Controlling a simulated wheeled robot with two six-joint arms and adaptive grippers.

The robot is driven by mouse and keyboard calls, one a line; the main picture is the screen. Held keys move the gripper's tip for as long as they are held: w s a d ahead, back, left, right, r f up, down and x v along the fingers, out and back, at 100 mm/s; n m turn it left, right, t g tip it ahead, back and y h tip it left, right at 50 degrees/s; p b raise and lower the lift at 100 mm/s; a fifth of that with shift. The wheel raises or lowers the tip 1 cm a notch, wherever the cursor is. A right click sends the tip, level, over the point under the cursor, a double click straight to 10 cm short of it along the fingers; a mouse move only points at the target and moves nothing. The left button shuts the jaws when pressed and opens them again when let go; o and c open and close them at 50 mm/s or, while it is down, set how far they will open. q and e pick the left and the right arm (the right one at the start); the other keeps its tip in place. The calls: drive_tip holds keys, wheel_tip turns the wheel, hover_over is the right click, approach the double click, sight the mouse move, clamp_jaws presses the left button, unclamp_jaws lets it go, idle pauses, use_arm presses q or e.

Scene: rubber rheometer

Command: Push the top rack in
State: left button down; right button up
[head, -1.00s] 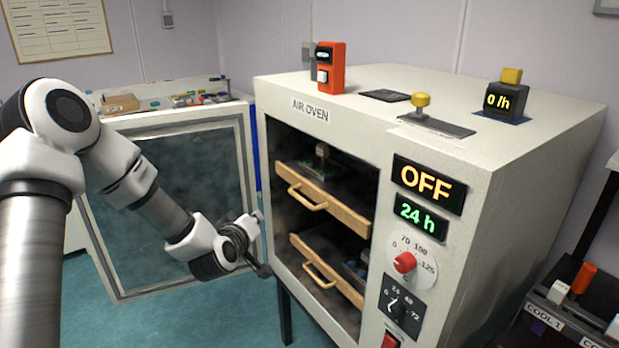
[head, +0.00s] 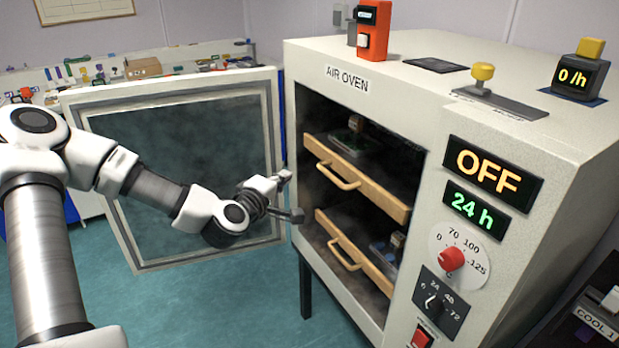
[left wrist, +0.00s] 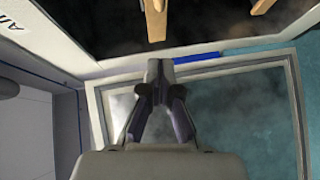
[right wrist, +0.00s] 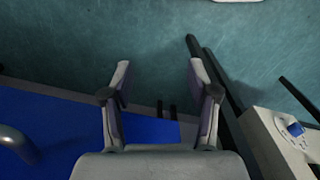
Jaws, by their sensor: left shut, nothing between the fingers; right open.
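The top rack (head: 365,183) is a wooden-fronted drawer with a handle (head: 335,177) inside the air oven (head: 450,110), sticking a little out toward the opening. A sample on a green base sits on it. The lower rack (head: 352,257) has the same look and also holds something. The oven door (head: 190,165) stands wide open at the left. My left gripper (head: 290,195) is shut and empty, in front of the oven's left edge and apart from the racks. It also shows closed in the left wrist view (left wrist: 160,68). My right gripper (right wrist: 158,75) is open and empty over the floor.
The oven front carries an OFF display (head: 493,174), a red dial (head: 452,258) and a red switch (head: 422,337). An orange device (head: 373,30) stands on top. A cluttered bench (head: 150,68) lies behind the door. A cooling station (head: 600,320) is at lower right.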

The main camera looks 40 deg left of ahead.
sight(330, 160)
use_arm(q)
drive_tip(key=w+d+f, duration=0.1)
drive_tip(key=w, duration=0.7)
drive_tip(key=shift+w+f+b, duration=0.25)
drive_tip(key=shift+w+b, duration=0.05)
drive_tip(key=w+b, duration=0.1)
drive_tip(key=w+d+b, duration=0.1)
drive_tip(key=w, duration=0.1)
drive_tip(key=w+d+b, duration=0.1)
drive_tip(key=shift+w+f+b, duration=0.2)
drive_tip(key=shift+w+b, duration=0.05)
drive_tip(key=shift+b, duration=0.05)
drive_tip(key=shift+s+r, duration=0.1)
drive_tip(key=shift+r, duration=0.25)
